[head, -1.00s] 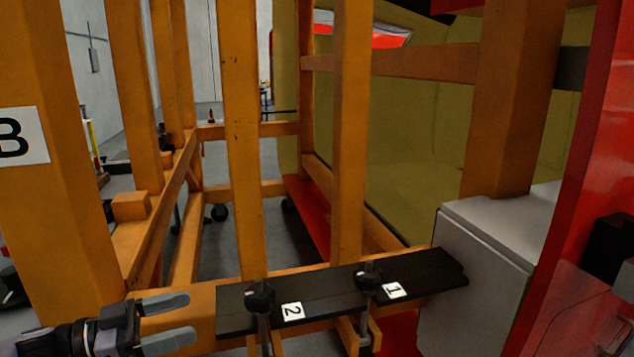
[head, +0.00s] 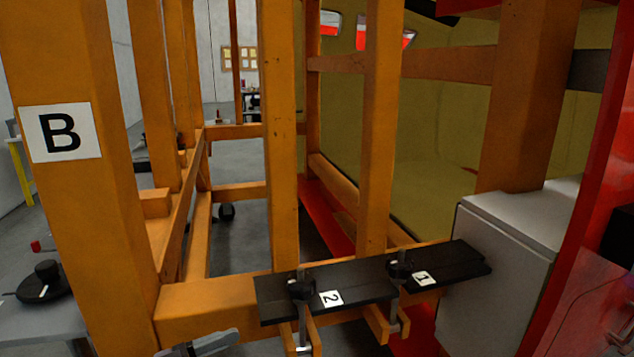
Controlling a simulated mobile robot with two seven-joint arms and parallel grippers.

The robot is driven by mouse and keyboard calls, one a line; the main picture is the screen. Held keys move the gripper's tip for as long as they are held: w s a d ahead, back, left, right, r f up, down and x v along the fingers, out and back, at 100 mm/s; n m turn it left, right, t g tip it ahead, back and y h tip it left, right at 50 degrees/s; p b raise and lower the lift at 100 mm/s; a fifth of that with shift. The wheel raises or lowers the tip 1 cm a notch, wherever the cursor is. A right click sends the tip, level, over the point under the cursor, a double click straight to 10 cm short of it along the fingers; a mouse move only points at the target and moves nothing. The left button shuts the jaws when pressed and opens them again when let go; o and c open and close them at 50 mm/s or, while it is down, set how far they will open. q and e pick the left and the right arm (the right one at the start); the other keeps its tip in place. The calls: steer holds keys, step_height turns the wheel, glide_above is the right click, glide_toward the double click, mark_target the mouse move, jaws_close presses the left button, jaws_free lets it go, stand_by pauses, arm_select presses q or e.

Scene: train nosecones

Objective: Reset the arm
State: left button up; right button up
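My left gripper (head: 208,344) shows only in part at the bottom edge of the head view. A grey finger lies below the orange lower beam, left of the black plate; the rest is cut off by the frame. I cannot tell how far apart its fingers are, and I see nothing held in it. My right gripper is not in view.
An orange frame fills the view, with a post labelled B (head: 60,133) at left. A black plate (head: 365,292) with labels 2 and 1 and two clamps (head: 302,287) lies on the lower beam. A white box (head: 500,255) and red panel (head: 592,170) stand at right.

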arm_select(q)
steer(key=s+d+f+n+t+y, duration=0.4)
steer(key=s+f+n+t+y, duration=0.1)
steer(key=f, duration=0.3)
steer(key=s+a+f+n+g+y, duration=0.3)
steer(key=s+a+f+y, duration=0.6)
steer(key=s+f, duration=0.4)
steer(key=shift+s+a+f+n, duration=0.25)
steer(key=shift+a+f+n, duration=0.35)
steer(key=shift+a+n, duration=0.3)
